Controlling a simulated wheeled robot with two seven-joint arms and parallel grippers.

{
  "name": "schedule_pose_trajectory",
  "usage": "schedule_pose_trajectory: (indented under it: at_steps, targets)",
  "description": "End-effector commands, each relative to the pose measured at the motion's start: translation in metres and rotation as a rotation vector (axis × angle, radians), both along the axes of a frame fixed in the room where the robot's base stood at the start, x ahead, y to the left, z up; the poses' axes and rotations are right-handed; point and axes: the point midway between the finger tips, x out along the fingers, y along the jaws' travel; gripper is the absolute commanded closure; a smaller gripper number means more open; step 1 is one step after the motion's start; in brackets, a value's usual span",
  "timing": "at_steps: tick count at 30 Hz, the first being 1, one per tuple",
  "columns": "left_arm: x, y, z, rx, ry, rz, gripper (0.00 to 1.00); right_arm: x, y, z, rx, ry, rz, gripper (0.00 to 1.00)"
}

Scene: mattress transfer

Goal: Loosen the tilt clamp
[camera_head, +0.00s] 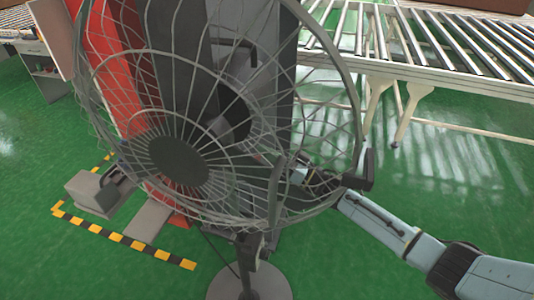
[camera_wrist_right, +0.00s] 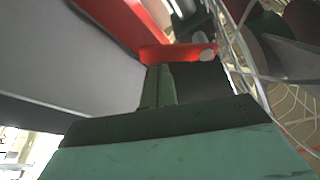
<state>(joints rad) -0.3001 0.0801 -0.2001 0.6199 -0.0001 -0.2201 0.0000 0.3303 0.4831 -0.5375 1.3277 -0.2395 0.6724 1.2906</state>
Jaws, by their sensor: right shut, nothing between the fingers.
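A large grey fan (camera_head: 180,160) with a round wire cage fills the middle of the head view. My right gripper (camera_head: 298,176) is seen through the cage wires at its lower right, partly hidden. In the right wrist view the gripper fingers (camera_wrist_right: 158,86) are together with nothing held. A red strip with a pale round end (camera_wrist_right: 180,53) shows just beyond them; I cannot tell whether it belongs to the tilt clamp. The clamp is not clearly visible, and contact with it cannot be told. My left gripper is not in view.
The fan's post (camera_head: 248,262) stands on a round base. A red and grey cabinet (camera_head: 105,60) is close behind the fan. A roller conveyor (camera_head: 430,75) lies at the back right. Striped floor tape (camera_head: 125,240) is at left. Green floor is open at right.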

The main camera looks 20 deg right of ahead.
Motion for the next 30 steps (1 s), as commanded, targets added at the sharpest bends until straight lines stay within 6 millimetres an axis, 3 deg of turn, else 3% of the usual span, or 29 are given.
schedule_pose_trajectory:
  at_steps: [5, 9, 18, 30]
  targets:
    - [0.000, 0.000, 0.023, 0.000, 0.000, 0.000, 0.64, 0.010, -0.015, 0.033, -0.003, -0.004, -0.009, 1.00]
    - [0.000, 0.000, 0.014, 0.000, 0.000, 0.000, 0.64, -0.014, -0.038, 0.016, -0.005, 0.003, -0.008, 1.00]
    - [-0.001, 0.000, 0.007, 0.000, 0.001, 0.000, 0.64, -0.051, -0.074, 0.003, -0.002, 0.000, -0.009, 1.00]
    - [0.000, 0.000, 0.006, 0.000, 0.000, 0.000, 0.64, -0.060, -0.082, 0.001, 0.001, -0.003, -0.008, 1.00]
